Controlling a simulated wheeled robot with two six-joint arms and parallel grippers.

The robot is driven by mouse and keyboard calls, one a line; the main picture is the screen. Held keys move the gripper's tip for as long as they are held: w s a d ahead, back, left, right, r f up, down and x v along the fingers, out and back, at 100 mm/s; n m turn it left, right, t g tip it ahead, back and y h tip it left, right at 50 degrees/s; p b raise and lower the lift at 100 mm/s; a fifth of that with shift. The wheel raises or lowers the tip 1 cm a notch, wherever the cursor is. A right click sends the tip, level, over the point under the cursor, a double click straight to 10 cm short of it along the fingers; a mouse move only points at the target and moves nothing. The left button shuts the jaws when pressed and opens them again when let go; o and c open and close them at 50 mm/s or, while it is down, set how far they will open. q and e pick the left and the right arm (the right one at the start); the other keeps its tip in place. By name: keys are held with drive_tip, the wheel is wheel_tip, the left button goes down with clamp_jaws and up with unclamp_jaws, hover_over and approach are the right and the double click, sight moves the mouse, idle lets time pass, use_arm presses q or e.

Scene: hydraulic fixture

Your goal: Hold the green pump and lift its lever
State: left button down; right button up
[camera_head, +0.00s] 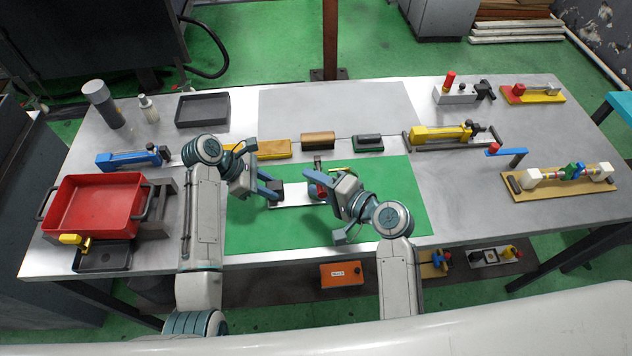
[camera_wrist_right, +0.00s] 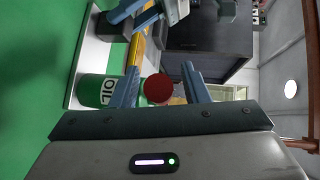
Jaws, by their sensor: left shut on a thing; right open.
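The pump lies on the green mat (camera_head: 270,235), on a white base plate (camera_head: 295,196). In the right wrist view its green cylinder (camera_wrist_right: 97,90) carries the word OIL, beside a yellow bar (camera_wrist_right: 136,52) and a dark end block (camera_wrist_right: 113,28). My left gripper (camera_head: 270,188) is shut on the dark block at the plate's left end; its blue fingers also show in the right wrist view (camera_wrist_right: 140,12). My right gripper (camera_head: 319,184) is open over the pump's right part and hides much of it. A red ball knob (camera_wrist_right: 158,88) appears between its fingers, with visible gaps.
Behind the mat lie a yellow block (camera_head: 270,149), a brown block (camera_head: 318,140) and a dark-topped green block (camera_head: 368,142). A red tray (camera_head: 95,207) stands left. A yellow clamp-like tool (camera_head: 440,133) and a wooden-board fixture (camera_head: 560,182) are right. The mat's front is clear.

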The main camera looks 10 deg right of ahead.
drive_tip(key=v, duration=1.2)
drive_tip(key=shift+c, duration=0.2)
